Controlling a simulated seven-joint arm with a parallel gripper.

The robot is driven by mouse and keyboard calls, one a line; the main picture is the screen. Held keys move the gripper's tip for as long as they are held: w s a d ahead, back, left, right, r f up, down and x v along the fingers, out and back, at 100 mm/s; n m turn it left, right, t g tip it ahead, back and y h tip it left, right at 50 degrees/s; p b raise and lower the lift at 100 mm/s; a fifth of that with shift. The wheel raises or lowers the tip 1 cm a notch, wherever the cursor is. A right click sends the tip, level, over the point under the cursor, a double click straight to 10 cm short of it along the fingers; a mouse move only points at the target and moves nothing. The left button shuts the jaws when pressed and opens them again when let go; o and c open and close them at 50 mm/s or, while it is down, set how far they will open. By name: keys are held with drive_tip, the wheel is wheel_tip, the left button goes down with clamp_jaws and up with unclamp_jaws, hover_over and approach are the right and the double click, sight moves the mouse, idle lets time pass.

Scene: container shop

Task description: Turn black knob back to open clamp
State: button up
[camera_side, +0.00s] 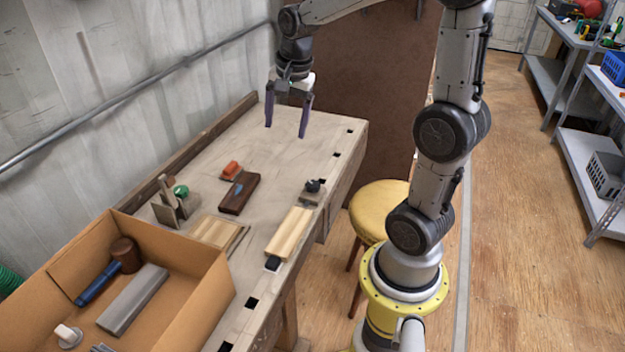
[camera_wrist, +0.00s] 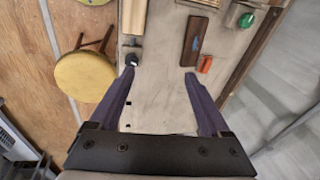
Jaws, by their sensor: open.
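The black knob (camera_side: 313,186) stands on the clamp (camera_side: 311,197) near the bench's right edge, at the far end of a pale wood board (camera_side: 289,233). In the wrist view the knob (camera_wrist: 132,60) shows just beyond the tip of the left finger, with the board (camera_wrist: 133,17) above it. My gripper (camera_side: 286,131) is open and empty, fingers pointing down, above the far part of the bench and apart from the knob. In the wrist view my gripper (camera_wrist: 159,72) spreads its two purple fingers wide over bare bench. The knob's turn position is too small to tell.
A dark wood block (camera_side: 239,193), an orange-red piece (camera_side: 231,169) and a green-knobbed fixture (camera_side: 180,190) lie left of the clamp. A cardboard box (camera_side: 208,267) with a mallet (camera_side: 125,255) is at the near left. A yellow stool (camera_side: 378,207) stands beside the bench. The far bench top is clear.

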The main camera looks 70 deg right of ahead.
drive_tip(key=d+f+m+g, duration=0.1)
drive_tip(key=d+f+m, duration=0.1)
drive_tip(key=d+f, duration=0.35)
drive_tip(key=m+g+y, duration=0.1)
drive_tip(key=m, duration=0.1)
approach(313, 183)
drive_tip(key=f, duration=0.8)
drive_tip(key=shift+w+f, duration=0.2)
drive_tip(key=shift+f, duration=0.1)
drive_tip(key=shift+c, duration=0.3)
clamp_jaws()
